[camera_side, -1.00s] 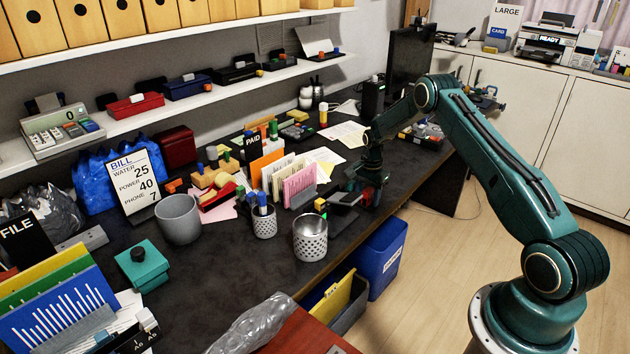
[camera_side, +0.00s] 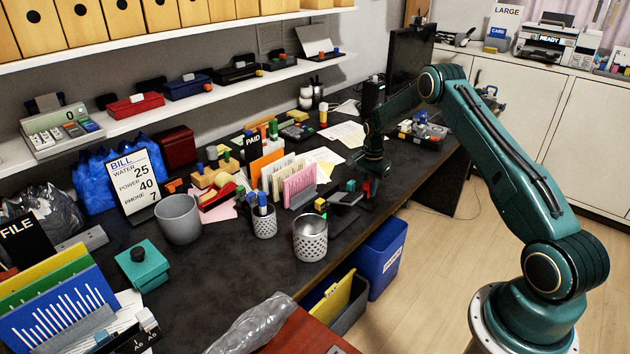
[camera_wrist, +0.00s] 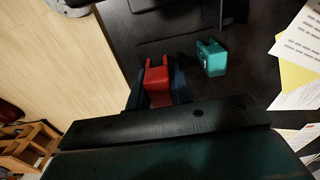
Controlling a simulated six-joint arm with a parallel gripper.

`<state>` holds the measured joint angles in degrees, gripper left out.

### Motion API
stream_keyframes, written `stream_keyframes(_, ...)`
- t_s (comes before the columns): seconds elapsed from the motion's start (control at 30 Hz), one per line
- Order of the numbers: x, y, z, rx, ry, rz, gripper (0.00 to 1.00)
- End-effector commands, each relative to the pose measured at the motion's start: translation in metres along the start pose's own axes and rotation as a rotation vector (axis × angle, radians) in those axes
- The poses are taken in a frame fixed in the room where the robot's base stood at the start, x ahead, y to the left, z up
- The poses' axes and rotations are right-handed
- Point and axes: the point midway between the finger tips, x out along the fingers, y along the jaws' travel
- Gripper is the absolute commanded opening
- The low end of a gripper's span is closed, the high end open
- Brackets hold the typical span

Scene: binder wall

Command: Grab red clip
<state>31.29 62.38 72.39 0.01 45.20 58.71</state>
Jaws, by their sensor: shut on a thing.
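The red clip (camera_wrist: 158,84) is between the two dark fingers of my gripper (camera_wrist: 158,92) in the wrist view. The fingers are shut on it from both sides. In the side view the red clip (camera_side: 366,187) shows as a small red patch at my gripper (camera_side: 369,182), close to the desk's front edge. A teal clip (camera_wrist: 211,57) lies on the desk just right of my gripper in the wrist view. It also shows in the side view (camera_side: 350,186), left of the gripper. I cannot tell whether the red clip touches the desk.
A dark flat device (camera_side: 346,198) lies just in front of my gripper. A pink-and-white card rack (camera_side: 298,187) and a perforated metal cup (camera_side: 310,240) stand to the left. Papers (camera_side: 347,133) lie behind. A blue bin (camera_side: 382,258) stands on the floor below.

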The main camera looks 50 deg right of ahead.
Motion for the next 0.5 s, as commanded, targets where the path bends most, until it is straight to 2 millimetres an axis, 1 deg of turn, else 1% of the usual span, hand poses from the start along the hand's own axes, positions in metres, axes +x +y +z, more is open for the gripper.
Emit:
stream_keyframes(0.03, -0.011, -0.001, 0.000, 0.000, 0.002, -0.003, 0.00)
stream_keyframes(0.17, -0.036, -0.001, 0.000, 0.000, 0.002, -0.003, 0.00)
stream_keyframes(0.5, -0.110, -0.001, -0.001, 0.000, 0.002, -0.004, 0.00)
